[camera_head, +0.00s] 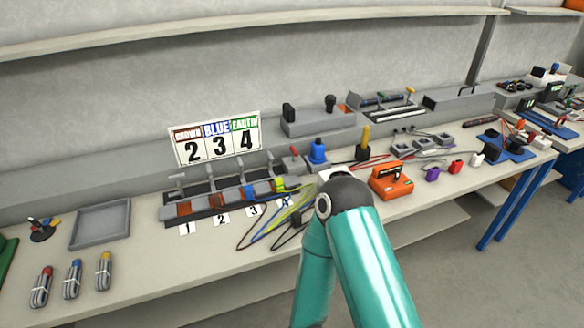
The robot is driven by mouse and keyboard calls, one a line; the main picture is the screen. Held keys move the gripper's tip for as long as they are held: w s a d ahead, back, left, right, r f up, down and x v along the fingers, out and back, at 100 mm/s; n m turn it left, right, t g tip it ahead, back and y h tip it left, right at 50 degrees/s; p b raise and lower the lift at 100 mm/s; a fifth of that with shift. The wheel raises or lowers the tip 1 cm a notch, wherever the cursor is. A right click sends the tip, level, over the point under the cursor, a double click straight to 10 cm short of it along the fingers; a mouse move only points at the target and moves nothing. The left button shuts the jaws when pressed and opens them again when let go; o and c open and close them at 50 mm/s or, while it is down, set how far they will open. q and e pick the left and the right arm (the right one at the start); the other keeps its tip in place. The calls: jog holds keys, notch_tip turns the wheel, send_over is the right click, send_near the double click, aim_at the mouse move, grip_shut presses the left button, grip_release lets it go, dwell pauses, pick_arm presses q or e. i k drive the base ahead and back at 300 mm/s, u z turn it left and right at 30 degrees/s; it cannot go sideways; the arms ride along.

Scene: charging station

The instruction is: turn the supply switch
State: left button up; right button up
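I cannot tell for sure which part is the supply switch. A grey box (318,121) at the back of the bench carries a black block and a black round-topped knob (330,103). In front of it stands a small grey unit with a red-tipped lever (294,152), beside a blue plug-like part (318,151). One of my teal arms rises from the bottom, its dark joint in front of the bench's middle and hiding part of it. No gripper fingers show.
A terminal block (217,200) with levers and coloured wires sits below a "2 3 4" card (216,139). An orange box (390,181) lies right of my arm. A grey tray (101,224) and cable bundles (72,280) are at left. A shelf (250,27) runs above.

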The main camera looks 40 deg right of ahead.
aim_at(294, 153)
jog(key=k, duration=1.3)
jog(key=z, duration=0.25)
jog(key=i, duration=0.95)
jog(key=z, duration=0.65)
jog(key=i, duration=0.95)
jog(key=z, duration=0.95)
jog(key=i, duration=0.15)
jog(key=u, duration=3.1)
jog(key=k, duration=0.2)
